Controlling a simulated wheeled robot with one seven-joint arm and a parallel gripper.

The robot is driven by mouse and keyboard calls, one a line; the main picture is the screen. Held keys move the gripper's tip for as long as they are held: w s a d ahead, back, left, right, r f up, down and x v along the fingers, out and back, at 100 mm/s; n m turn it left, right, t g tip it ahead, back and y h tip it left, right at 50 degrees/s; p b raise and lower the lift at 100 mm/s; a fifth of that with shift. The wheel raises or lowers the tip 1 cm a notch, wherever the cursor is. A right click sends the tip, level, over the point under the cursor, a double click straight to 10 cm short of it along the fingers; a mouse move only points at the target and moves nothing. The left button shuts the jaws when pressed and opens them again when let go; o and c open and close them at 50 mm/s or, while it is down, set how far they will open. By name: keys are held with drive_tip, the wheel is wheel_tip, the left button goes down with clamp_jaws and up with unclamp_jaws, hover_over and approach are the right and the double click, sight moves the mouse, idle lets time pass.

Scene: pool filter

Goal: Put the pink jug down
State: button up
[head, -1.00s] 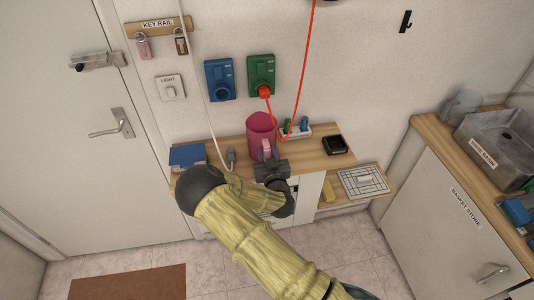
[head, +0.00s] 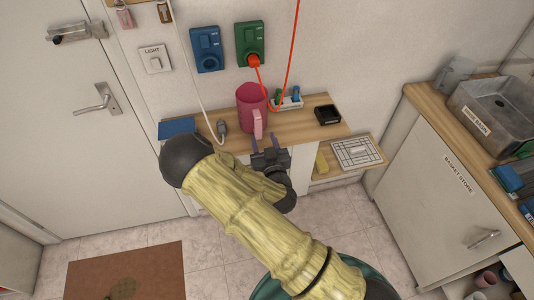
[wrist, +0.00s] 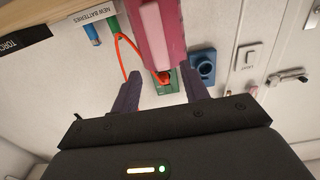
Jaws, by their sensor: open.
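The pink jug (head: 252,101) stands upright on the wooden wall shelf (head: 292,134), with its lighter pink handle towards me. My gripper (head: 266,147) is in front of the shelf, just short of the handle. Its jaws are open and empty, and a gap shows between them and the handle. In the wrist view the two dark fingers (wrist: 160,92) are spread apart, with the jug (wrist: 157,34) beyond their tips. The wrist view is upside down, and part of the jug is out of its frame.
A white plug (head: 222,128) on a cord and a blue item (head: 177,127) lie left of the jug. A battery tray (head: 289,103) and a black box (head: 327,115) are to its right. A red cord (head: 278,100) hangs close by the jug. A lower shelf (head: 329,166) holds a grid.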

drive_tip(key=b+v, duration=0.1)
drive_tip(key=v, duration=0.3)
idle(0.7)
drive_tip(key=d+f+m+g+h, duration=0.1)
drive_tip(key=d+m+g+h, duration=0.5)
drive_tip(key=d, duration=0.4)
drive_tip(key=s+d+r+n+g, duration=0.1)
drive_tip(key=s+d+r+g, duration=0.1)
drive_tip(key=s, duration=0.3)
drive_tip(key=s+d+r+n+g, duration=0.1)
drive_tip(key=s+d+r+g, duration=0.2)
drive_tip(key=s+r+g, duration=0.1)
drive_tip(key=s+d+r+g+y, duration=0.1)
drive_tip(key=s+d+r+g, duration=0.1)
drive_tip(key=s+r, duration=0.2)
drive_tip(key=s, duration=0.3)
drive_tip(key=shift+d+n+g, duration=0.2)
drive_tip(key=shift+n+g, duration=0.2)
